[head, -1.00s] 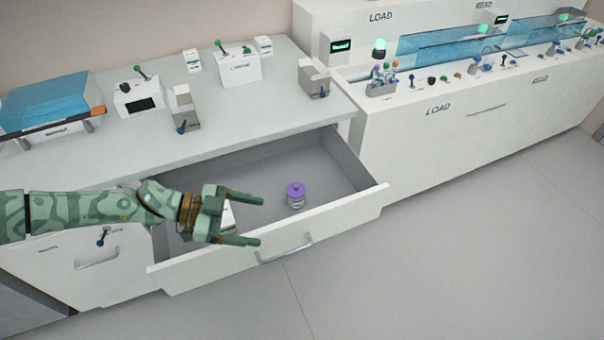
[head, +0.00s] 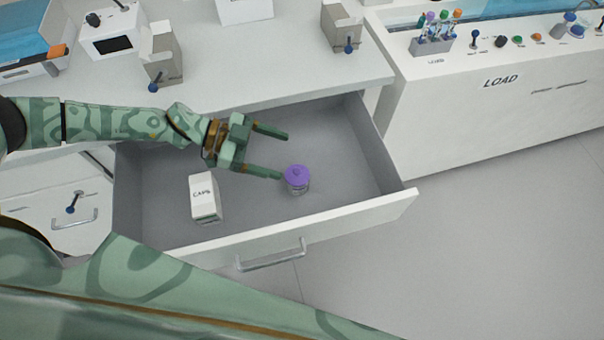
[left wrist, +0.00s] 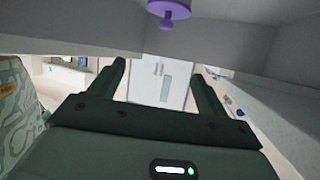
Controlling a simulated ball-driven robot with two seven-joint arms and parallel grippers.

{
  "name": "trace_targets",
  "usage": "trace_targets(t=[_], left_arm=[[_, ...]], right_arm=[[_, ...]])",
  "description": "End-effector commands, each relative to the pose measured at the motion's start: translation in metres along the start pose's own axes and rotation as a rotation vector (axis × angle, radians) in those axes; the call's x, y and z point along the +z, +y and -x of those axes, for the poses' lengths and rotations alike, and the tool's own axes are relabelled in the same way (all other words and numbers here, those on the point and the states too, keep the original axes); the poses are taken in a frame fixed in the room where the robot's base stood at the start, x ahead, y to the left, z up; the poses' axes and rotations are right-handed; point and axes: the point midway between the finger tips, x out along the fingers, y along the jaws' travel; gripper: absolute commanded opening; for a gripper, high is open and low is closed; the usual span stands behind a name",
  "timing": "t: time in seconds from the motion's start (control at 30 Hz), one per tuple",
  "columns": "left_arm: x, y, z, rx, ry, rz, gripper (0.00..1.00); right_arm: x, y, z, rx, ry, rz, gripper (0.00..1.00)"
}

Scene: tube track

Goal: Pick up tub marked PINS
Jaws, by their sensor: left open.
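A small tub (head: 297,181) with a purple lid and a clear or grey body stands upright in the open drawer (head: 345,150). Its label is too small to read. It also shows at the top edge of the left wrist view (left wrist: 169,14), partly cut off. My left gripper (head: 282,157) is open and empty over the drawer. Its fingers point right, and the nearer fingertip appears just left of the lid, with no clear contact. My right gripper is not in view.
A white box marked CAPS (head: 204,198) stands left of the tub in the drawer. The drawer front (head: 330,232) has a metal handle. Grey holders (head: 162,58) stand on the counter above. A green link of mine crosses the bottom of the head view.

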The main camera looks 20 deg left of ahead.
Motion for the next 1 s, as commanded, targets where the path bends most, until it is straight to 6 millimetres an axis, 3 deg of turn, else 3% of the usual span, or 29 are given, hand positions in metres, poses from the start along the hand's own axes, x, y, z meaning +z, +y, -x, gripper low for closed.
trace_targets(t=[0.03,0.3,0.57,0.8,1.0], left_arm=[[0.017,0.001,-0.007,0.005,-0.003,0.012,0.77],[0.05,0.004,-0.02,0.015,-0.008,0.037,0.77],[0.051,0.004,-0.039,0.017,-0.007,0.04,0.77],[0.054,0.005,-0.082,0.02,-0.006,0.04,0.77],[0.051,0.005,-0.096,0.016,-0.008,0.039,0.77]], right_arm=[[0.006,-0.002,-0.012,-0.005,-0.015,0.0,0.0],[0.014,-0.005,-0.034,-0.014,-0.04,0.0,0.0],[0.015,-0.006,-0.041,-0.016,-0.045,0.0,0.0],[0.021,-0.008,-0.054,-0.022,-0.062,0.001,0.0],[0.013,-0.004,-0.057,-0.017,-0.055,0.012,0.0]])
